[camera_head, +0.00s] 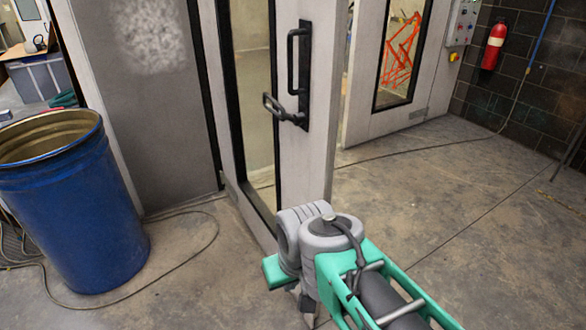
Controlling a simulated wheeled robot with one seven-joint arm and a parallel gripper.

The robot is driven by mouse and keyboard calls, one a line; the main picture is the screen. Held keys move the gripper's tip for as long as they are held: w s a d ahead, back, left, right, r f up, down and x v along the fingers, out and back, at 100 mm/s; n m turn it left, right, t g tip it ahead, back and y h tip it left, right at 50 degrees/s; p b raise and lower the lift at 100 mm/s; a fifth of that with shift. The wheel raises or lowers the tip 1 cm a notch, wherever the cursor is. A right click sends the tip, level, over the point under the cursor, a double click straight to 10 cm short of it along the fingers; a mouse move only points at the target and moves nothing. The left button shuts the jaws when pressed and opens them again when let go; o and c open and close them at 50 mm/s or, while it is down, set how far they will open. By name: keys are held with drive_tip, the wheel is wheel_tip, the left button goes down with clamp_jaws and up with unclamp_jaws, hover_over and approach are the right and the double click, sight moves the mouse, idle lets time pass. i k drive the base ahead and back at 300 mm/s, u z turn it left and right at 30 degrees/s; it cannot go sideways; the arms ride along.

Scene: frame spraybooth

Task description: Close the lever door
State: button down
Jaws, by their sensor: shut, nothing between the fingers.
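The lever door (316,90) is a pale framed door with a tall glass panel, and it stands ajar, its edge swung out toward me. A black plate on it bears an upright pull handle and, below that, a dark lever handle (284,110) that sticks out to the left. My arm reaches in from the bottom right, in front of the foot of the door. My gripper (308,312) is shut and empty, low over the floor and well below the lever. Most of it is hidden under my wrist, and it looks apart from the door.
A blue drum (75,215) stands at the left, with a hose (170,278) on the floor around it. Another windowed panel (385,105) is behind the door. A red fire extinguisher (493,46) hangs on the dark block wall. The concrete floor (460,190) at the right is mostly clear.

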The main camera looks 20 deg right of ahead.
sight(308, 38)
drive_tip(key=u, duration=0.75)
drive_tip(key=i, duration=1.35)
drive_tip(key=z, duration=0.15)
